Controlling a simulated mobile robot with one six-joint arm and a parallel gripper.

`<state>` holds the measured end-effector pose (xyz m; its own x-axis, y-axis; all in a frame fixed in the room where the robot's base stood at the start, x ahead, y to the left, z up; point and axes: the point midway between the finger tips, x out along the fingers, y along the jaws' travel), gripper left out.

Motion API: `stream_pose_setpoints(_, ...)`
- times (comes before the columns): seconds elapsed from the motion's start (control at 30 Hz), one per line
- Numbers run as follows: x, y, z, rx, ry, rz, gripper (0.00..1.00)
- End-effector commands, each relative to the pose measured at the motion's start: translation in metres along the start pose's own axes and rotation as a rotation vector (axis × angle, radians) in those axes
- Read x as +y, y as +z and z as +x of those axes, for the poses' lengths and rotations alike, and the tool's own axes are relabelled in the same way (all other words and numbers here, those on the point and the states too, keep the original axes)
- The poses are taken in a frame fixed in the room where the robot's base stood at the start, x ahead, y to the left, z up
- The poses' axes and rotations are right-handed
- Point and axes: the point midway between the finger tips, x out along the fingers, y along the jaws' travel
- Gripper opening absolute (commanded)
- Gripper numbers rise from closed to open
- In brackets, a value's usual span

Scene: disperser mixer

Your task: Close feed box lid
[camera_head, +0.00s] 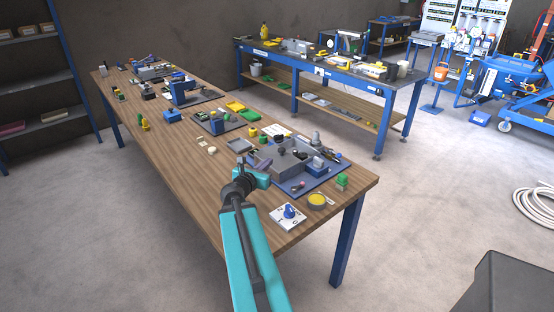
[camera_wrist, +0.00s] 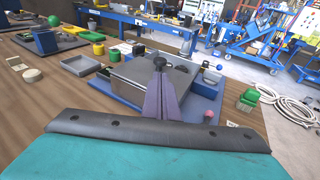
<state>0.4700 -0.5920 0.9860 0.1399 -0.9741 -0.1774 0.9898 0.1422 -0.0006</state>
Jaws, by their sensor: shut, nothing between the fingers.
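The grey feed box (camera_head: 284,165) stands on a blue base plate (camera_head: 307,183) near the table's right end. In the wrist view its broad grey top (camera_wrist: 134,76) lies just ahead of my fingers. A dark round knob (camera_wrist: 160,62) shows right at the fingertips; I cannot tell whether they touch it. How far the lid is open is unclear, as the fingers cover part of the box. My gripper (camera_wrist: 160,78) has purple fingers closed together with nothing between them. In the head view my gripper (camera_head: 264,164) is small, at the near left side of the box.
A white panel with a blue knob (camera_head: 289,212), a yellow round dish (camera_head: 317,200) and a green block (camera_head: 342,181) sit near the table's front right. A grey tray (camera_head: 240,145) lies left of the box. Bare wood (camera_head: 190,160) is free at left.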

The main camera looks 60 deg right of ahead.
Motion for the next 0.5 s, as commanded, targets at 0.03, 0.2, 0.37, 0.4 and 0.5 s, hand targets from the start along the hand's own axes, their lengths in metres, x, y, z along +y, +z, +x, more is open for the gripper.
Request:
stream_pose_setpoints(0.03, -0.0002, -0.0026, 0.0010, -0.001, 0.000, 0.002, 0.00)
stream_pose_setpoints(0.2, -0.0006, -0.0030, 0.0026, -0.001, 0.002, 0.002, 0.00)
stream_pose_setpoints(0.37, -0.0010, -0.0025, 0.0039, -0.003, 0.004, 0.001, 0.00)
stream_pose_setpoints(0.4, -0.0011, -0.0027, 0.0042, -0.002, 0.004, 0.001, 0.00)
stream_pose_setpoints(0.5, -0.0008, -0.0008, 0.0086, -0.002, 0.005, 0.001, 0.00)
